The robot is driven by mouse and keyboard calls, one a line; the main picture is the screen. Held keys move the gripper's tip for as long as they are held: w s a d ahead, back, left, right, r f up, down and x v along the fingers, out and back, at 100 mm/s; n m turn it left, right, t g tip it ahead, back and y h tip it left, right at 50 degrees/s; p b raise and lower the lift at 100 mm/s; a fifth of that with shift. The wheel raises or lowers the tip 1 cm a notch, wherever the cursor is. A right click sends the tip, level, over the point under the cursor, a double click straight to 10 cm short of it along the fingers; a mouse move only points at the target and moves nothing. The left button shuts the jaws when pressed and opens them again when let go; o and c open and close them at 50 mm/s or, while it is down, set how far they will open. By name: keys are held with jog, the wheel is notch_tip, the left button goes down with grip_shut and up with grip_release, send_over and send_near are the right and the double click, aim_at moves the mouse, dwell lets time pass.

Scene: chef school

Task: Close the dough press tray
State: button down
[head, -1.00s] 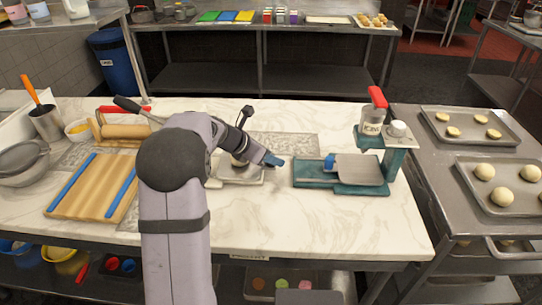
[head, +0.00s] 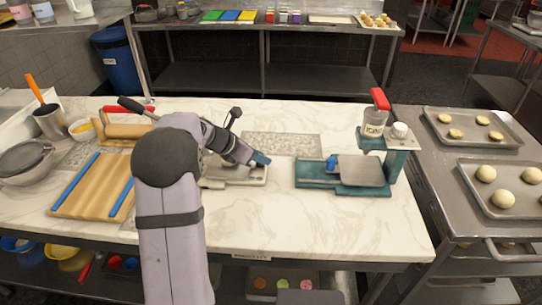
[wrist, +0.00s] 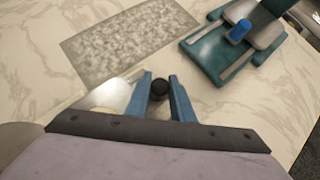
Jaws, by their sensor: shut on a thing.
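A pale press (head: 250,181) with a dark lever (head: 235,113) stands mid-table, partly hidden behind my arm. A flat metal plate, perhaps its tray (wrist: 108,94), shows beside my fingers in the wrist view. My gripper (head: 262,159) is low at the right side of this press. In the wrist view its blue fingers (wrist: 160,90) are shut on a round dark knob (wrist: 160,86). How the knob joins the tray is hidden, and how far the tray is out cannot be told.
A grey speckled mat (head: 282,145) lies behind my gripper. A wooden board (head: 92,185) with blue strips lies at left. The marble in front is clear.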

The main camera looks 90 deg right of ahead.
jog(key=shift+w, duration=0.25)
jog(key=shift+s, duration=0.15)
jog(key=c, duration=1.5)
grip_release()
jog(key=shift+c, duration=0.2)
jog(key=shift+b+v, duration=0.55)
jog(key=shift+v, duration=3.15)
